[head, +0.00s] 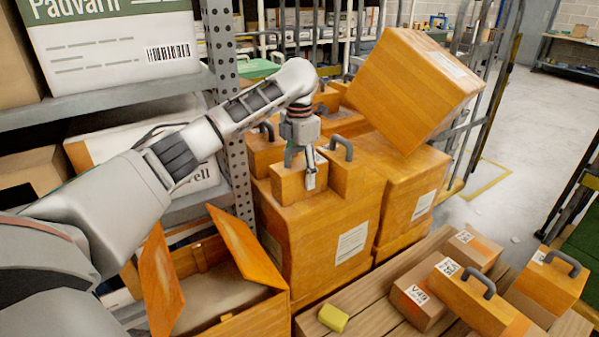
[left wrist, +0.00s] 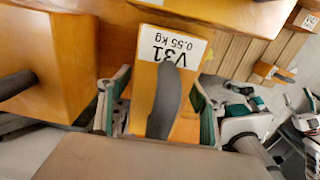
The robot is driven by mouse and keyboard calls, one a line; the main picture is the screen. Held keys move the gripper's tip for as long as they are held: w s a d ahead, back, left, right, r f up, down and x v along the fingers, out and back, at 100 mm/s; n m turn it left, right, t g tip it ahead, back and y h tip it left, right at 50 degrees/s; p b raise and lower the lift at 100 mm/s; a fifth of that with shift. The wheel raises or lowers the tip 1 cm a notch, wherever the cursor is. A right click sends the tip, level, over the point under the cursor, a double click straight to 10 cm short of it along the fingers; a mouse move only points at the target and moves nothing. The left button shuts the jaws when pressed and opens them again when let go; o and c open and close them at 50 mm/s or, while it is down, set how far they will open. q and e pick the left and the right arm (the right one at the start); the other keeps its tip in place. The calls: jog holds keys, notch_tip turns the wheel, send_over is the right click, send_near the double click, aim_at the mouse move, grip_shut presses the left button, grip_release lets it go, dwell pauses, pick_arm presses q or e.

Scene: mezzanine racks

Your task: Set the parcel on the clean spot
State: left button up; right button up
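My left gripper (head: 309,158) points down over an orange parcel (head: 292,184) with a dark handle, one of several handled parcels on top of a large orange carton. In the left wrist view, the parcel (left wrist: 150,85) has a label reading "V31 0.55 kg". There my left gripper (left wrist: 165,108) is open, with its spread fingers on either side of the parcel and its handle. The handle hides part of the label. I see no grip closed on the parcel. I cannot make out which surface is the clean spot.
A wooden pallet (head: 369,312) carries a yellow block (head: 333,318), a handled parcel (head: 467,301) and several other parcels. An open carton (head: 247,318) stands left of it. A tilted carton (head: 408,88) rests on the stack. A rack post (head: 226,110) is close to my left arm.

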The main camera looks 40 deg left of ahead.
jog(key=shift+s, duration=0.1)
pick_arm(q)
notch_tip(320, 180, up, 11)
jog(key=p, duration=0.4)
jog(key=shift+f, duration=0.1)
jog(key=shift+r, duration=0.6)
jog(key=shift+r+p, duration=0.1)
jog(key=shift+p, duration=0.2)
pick_arm(e)
jog(key=shift+s+a+r, duration=0.15)
jog(key=shift+s+r, duration=0.1)
jog(key=shift+r, duration=0.25)
jog(key=shift+s+a+r, duration=0.15)
jog(key=shift+s+r, duration=0.05)
jog(key=shift+r, duration=0.3)
jog(key=shift+w+r, duration=0.15)
jog(key=shift+r, duration=0.05)
